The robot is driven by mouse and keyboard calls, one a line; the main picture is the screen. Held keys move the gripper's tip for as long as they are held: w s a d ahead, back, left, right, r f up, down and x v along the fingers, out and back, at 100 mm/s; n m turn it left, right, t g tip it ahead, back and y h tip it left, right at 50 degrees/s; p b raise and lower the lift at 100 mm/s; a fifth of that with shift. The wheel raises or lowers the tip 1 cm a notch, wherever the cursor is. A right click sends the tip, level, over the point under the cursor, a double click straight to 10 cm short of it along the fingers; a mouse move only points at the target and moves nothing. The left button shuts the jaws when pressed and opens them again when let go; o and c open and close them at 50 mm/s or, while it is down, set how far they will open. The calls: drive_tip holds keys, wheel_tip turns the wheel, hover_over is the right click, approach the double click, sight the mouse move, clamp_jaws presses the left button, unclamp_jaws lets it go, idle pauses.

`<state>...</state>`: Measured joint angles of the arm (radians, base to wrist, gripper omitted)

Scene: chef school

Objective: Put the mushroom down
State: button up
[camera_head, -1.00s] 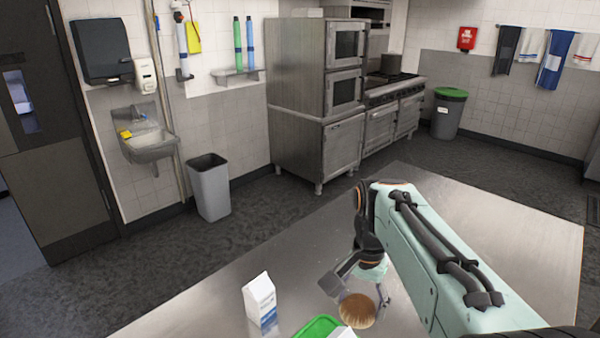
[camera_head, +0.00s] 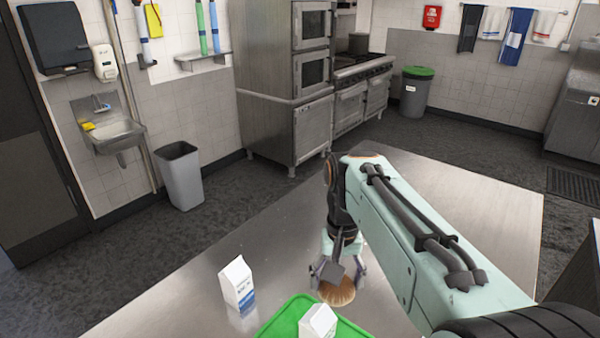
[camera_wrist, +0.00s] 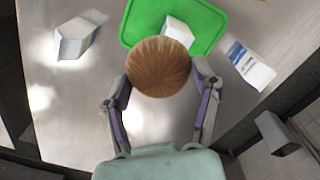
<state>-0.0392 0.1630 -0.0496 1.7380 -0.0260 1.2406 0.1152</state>
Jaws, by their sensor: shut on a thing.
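The mushroom has a round brown cap, seen in the head view (camera_head: 337,292) and large in the wrist view (camera_wrist: 158,66). My gripper (camera_head: 337,276) is shut on it, with one finger on each side of the cap in the wrist view. In the head view the mushroom is low over the steel table, just behind the green tray's far edge. I cannot tell whether it touches the table.
A green tray (camera_head: 283,322) lies at the near table edge with a white carton (camera_head: 318,322) on it. A second carton (camera_head: 237,284) stands left of the tray. The steel table (camera_head: 450,190) is clear to the right and behind. Another white object (camera_wrist: 77,40) shows in the wrist view.

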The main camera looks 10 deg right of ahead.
drive_tip(key=w+f+m, duration=0.3)
drive_tip(key=f, duration=0.1)
drive_tip(key=m, duration=0.5)
hover_over(354, 305)
drive_tip(key=s, duration=0.1)
wheel_tip(354, 305, down, 21)
drive_tip(key=shift+a+r, duration=0.1)
drive_tip(key=shift+r, duration=0.1)
drive_tip(key=shift+w+f, duration=0.55)
drive_tip(key=shift+f, duration=1.55)
drive_tip(key=o, duration=1)
drive_tip(key=shift+f, duration=0.1)
drive_tip(key=shift+o, duration=0.2)
